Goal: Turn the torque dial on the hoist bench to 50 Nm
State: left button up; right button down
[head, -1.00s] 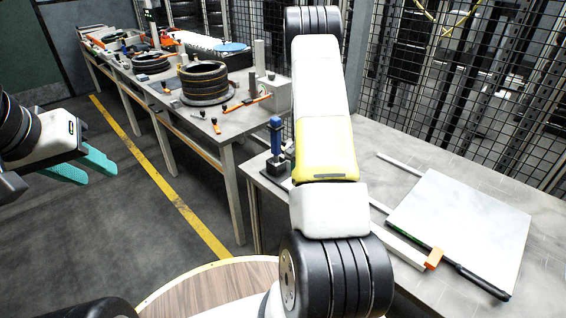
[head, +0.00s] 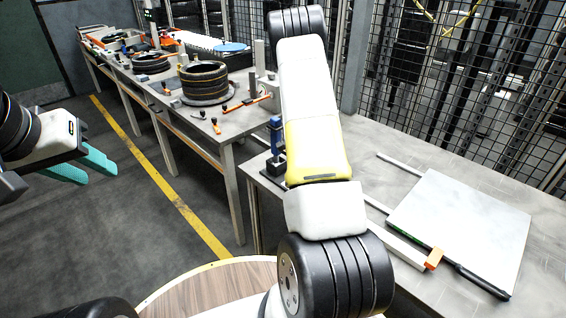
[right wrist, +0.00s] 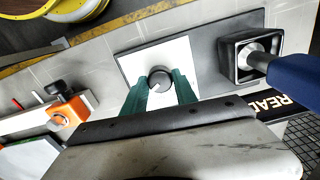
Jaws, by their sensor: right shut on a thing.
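The torque dial (right wrist: 160,79) is a small round black knob on a white square plate (right wrist: 133,66), seen in the right wrist view. A light mark shows on the knob, but I cannot read a scale or value. My right gripper (right wrist: 160,86) has its green fingers shut on the knob, one on each side. In the head view my right arm hides the dial and the right gripper. My left gripper (head: 82,168) is at the left of the head view, with teal fingers apart and empty, over the floor.
A blue-handled tool in a dark socket (right wrist: 246,60) stands just right of the dial plate. A grey-white panel (head: 465,235) lies on the bench at right. Stacked tyres (head: 204,82) sit on the bench behind. A wire-mesh fence (head: 460,90) backs the benches.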

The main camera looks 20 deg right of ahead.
dwell(0.3)
jog(key=c, duration=1)
grip_release()
jog(key=shift+o, duration=0.2)
notch_tip(320, 180, up, 8)
jog(key=shift+f, duration=0.1)
